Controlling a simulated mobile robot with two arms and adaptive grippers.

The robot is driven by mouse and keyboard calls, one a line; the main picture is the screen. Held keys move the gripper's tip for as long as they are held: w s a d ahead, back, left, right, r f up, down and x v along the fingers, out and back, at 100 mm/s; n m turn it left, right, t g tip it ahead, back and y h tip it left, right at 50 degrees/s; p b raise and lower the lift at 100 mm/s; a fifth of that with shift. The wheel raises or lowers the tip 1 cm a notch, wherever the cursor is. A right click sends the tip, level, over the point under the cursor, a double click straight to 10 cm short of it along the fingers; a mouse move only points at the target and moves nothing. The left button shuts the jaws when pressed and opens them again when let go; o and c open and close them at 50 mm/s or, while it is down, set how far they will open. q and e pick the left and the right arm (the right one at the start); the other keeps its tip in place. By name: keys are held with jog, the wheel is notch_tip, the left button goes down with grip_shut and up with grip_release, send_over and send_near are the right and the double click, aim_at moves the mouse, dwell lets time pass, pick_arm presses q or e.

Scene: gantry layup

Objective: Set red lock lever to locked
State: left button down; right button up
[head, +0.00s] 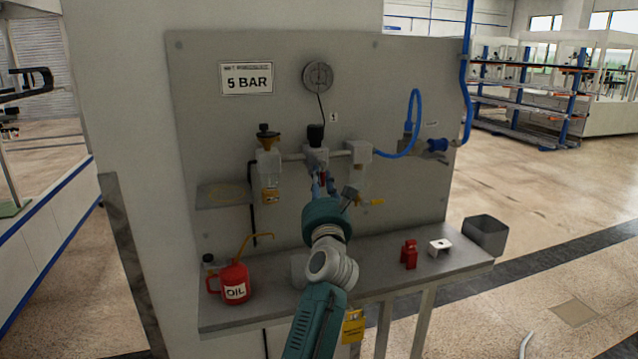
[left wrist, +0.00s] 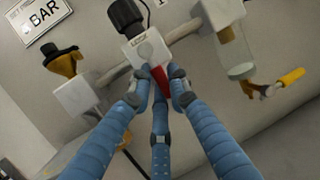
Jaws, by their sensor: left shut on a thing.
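The red lock lever (left wrist: 160,76) hangs from the front of a white valve block (left wrist: 147,48) with a black knob on top. In the head view the valve block (head: 316,157) is on the grey panel, and the lever is mostly hidden behind my arm and fingers. My left gripper (left wrist: 160,85) has its blue fingers closed around the red lever, which points downward between them. In the head view my left gripper (head: 321,183) reaches up to the block's underside. My right gripper is not in view.
Beside the block are a left unit with an amber cap (head: 269,160), a right white unit (head: 358,152) and a yellow-handled valve (head: 371,202).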

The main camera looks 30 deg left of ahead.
pick_arm(q)
jog(key=shift+w+d+f, duration=0.1)
jog(key=shift+d+f, duration=0.05)
jog(key=shift+f, duration=0.1)
jog(key=c, duration=1.8)
grip_release()
jog(key=shift+o, duration=0.8)
jog(key=shift+w+d+r, duration=0.1)
jog(key=shift+r, duration=0.05)
jog(key=v, duration=0.7)
jog(key=shift+s+d, duration=0.15)
jog(key=shift+s, duration=0.1)
